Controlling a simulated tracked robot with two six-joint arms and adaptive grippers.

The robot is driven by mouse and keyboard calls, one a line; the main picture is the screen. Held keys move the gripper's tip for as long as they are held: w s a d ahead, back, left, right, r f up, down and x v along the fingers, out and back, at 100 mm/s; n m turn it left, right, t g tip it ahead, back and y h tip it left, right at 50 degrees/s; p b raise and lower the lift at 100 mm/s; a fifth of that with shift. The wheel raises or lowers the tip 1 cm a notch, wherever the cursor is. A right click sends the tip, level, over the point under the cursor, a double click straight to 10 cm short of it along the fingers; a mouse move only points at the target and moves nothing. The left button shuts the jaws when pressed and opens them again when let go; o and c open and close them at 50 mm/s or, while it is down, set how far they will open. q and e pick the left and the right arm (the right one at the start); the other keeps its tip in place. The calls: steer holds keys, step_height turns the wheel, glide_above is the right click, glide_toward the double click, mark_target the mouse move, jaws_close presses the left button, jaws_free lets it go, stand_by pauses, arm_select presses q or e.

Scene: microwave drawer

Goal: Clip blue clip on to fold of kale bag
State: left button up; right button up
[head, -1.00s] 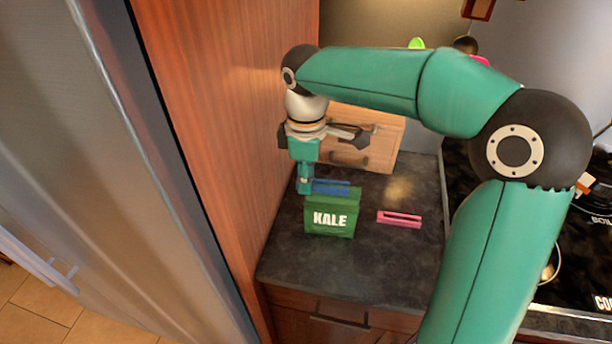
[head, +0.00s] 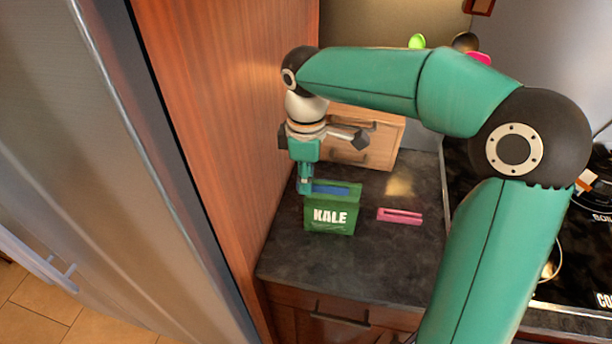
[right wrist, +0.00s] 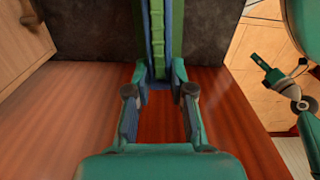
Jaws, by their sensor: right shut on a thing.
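The green kale bag (head: 331,217) stands upright on the dark counter, its white KALE label facing the front. The blue clip (head: 331,190) lies along the bag's top, with green showing in front of and behind it. My right gripper (head: 305,186) is at the left end of the clip and is shut on it. In the right wrist view, the fingertips (right wrist: 160,76) sit on either side of the clip's end, and the clip's blue sides (right wrist: 145,35) flank the green bag strip (right wrist: 158,40). Part of my left gripper (right wrist: 272,74) shows there at the right edge; its jaws are unclear.
A pink clip (head: 399,216) lies on the counter (head: 390,270) right of the bag. A wooden drawer box (head: 372,150) stands behind. A tall wooden panel (head: 215,110) rises close on the left, and the stove (head: 560,235) is at the right.

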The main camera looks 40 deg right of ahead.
steer(key=o, duration=1.3)
steer(key=shift+r, duration=0.15)
steer(key=shift+r+p, duration=3.5)
steer(key=shift+r, duration=0.4)
